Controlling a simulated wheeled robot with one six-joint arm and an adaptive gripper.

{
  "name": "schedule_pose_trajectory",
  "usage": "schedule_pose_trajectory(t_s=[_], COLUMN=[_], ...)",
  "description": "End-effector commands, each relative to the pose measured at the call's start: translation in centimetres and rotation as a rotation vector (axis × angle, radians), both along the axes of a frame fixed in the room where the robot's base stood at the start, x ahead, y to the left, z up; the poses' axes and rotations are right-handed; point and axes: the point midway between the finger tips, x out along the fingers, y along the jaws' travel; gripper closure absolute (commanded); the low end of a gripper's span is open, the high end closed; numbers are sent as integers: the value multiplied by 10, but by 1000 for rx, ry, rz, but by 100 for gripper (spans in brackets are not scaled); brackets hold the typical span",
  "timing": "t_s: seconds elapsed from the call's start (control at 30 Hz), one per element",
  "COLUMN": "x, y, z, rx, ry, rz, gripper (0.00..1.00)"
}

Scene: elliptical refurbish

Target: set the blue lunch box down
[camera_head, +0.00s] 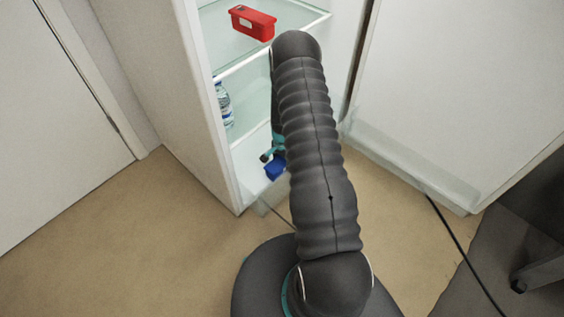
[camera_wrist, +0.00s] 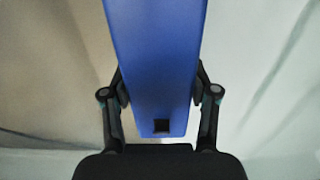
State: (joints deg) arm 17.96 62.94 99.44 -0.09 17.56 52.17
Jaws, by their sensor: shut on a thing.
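The blue lunch box (camera_wrist: 155,60) fills the middle of the wrist view, with a small dark square near its lower end. My gripper (camera_wrist: 160,95) is shut on it, one finger against each side. In the head view the blue lunch box (camera_head: 275,168) is a small blue patch at the lower part of the open fridge, mostly hidden behind my arm. My gripper (camera_head: 268,155) shows beside it as a dark finger with teal parts. I cannot tell whether the box touches the fridge's bottom surface.
The open fridge (camera_head: 215,130) has glass shelves. A red box (camera_head: 252,22) stands on an upper shelf and a clear bottle (camera_head: 224,105) on a lower one. The open fridge door (camera_head: 450,100) is at right. A black cable (camera_head: 455,245) crosses the floor.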

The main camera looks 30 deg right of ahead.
Motion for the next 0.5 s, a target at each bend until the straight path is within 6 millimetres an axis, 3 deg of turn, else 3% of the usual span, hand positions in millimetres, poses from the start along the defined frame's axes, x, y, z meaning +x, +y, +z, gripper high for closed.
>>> schedule_pose_trajectory(t_s=[0.13, 0.17, 0.23, 0.27, 0.5], x=[0, 0, 0, 0, 0], y=[0, 0, 0, 0, 0], z=[-4, -4, -3, -3, -3], rx=[0, 0, 0, 0, 0], ry=[0, 0, 0, 1, 1], rz=[0, 0, 0, 0, 0], gripper=[100, 38, 21, 16, 16])
